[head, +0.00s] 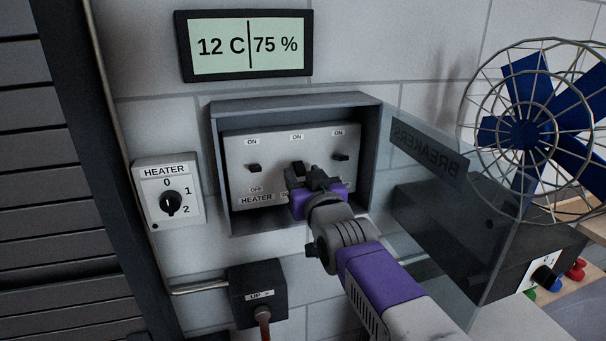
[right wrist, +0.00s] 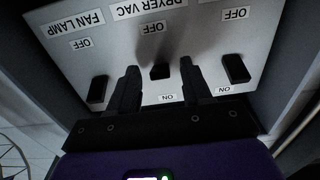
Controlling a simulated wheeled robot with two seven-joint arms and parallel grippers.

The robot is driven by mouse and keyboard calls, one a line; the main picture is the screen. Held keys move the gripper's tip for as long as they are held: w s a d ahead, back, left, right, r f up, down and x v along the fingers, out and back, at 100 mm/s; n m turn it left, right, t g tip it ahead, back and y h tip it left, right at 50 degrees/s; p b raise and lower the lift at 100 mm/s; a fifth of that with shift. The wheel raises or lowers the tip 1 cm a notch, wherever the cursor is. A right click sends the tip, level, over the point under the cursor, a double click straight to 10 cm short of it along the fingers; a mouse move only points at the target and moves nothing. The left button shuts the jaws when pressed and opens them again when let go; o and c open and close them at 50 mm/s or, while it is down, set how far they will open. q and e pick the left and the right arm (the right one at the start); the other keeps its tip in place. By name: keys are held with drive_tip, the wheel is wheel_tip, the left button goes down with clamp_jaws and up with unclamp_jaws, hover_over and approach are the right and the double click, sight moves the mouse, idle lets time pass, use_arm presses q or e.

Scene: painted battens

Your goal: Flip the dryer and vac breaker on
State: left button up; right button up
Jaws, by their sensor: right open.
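The breaker panel (head: 236,150) sits in an open grey box, with ON labels above and OFF below. The dryer and vac breaker (right wrist: 160,71) is the middle black switch, under the DRYER VAC label (right wrist: 150,8) in the upside-down right wrist view. It sits a little farther from its ON label than its neighbours do; I cannot tell its setting for sure. My right gripper (head: 318,182) is at the panel, open, with its fingers (right wrist: 160,88) on either side of this switch and nothing held. It hides the lower middle of the panel. My left gripper is not in view.
The heater breaker (head: 254,168) and the fan and lamp breaker (head: 341,157) flank the middle switch. The clear BREAKERS door (head: 430,150) stands open on the right.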

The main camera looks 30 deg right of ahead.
sight(299, 165)
drive_tip(key=shift+w+d, duration=0.1)
drive_tip(key=shift+w, duration=0.2)
drive_tip(key=shift+c, duration=0.2)
clamp_jaws()
drive_tip(key=shift+r+g+p, duration=0.25)
drive_tip(key=shift+g+p, duration=0.05)
drive_tip(key=shift+p, duration=0.4)
wheel_tip(299, 165, up, 2)
drive_tip(key=g+p, duration=0.1)
drive_tip(key=p, duration=0.2)
drive_tip(key=g+y+p, duration=0.1)
drive_tip(key=g+p, duration=0.1)
drive_tip(key=p, duration=0.2)
drive_tip(key=g+p, duration=0.2)
drive_tip(key=p, duration=0.2)
drive_tip(key=shift+r, duration=0.25)
drive_tip(key=shift+g+y+p, duration=0.4)
drive_tip(key=shift+g+p, duration=0.4)
drive_tip(key=shift+p, duration=0.6)
